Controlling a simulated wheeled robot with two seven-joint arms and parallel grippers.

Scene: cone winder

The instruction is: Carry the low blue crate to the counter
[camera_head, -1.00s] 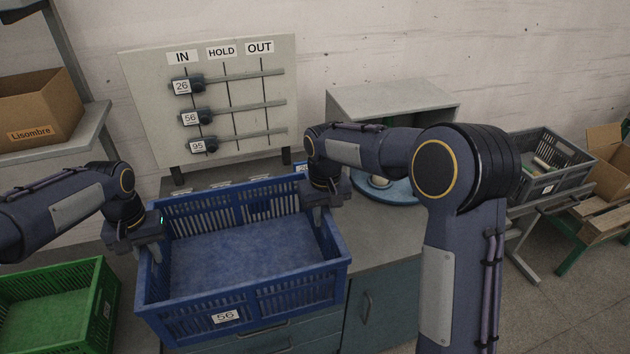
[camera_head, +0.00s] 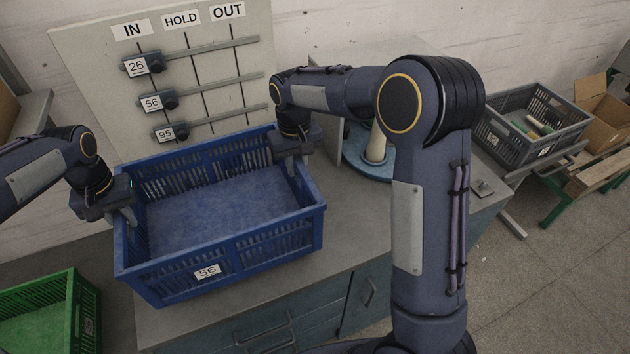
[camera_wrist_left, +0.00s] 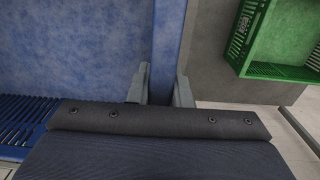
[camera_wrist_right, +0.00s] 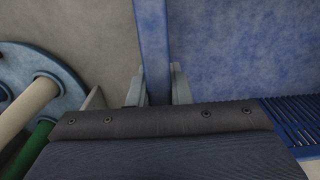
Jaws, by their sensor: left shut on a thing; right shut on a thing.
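The low blue crate (camera_head: 262,247) is empty and carries a label reading 56 on its front wall. In the head view it is over the grey counter (camera_head: 345,225); I cannot tell whether its base touches the top. My left gripper (camera_head: 122,215) is shut on the crate's left wall, whose rim also shows between the fingers in the left wrist view (camera_wrist_left: 166,60). My right gripper (camera_head: 298,160) is shut on the right wall, whose rim shows between the fingers in the right wrist view (camera_wrist_right: 154,50).
A board (camera_head: 85,70) with IN, HOLD and OUT columns stands behind the crate. A round blue base (camera_head: 362,165) with cones is right of it. A green crate (camera_head: 40,310) is low at the left. A grey crate (camera_head: 530,120) with several items stands further right.

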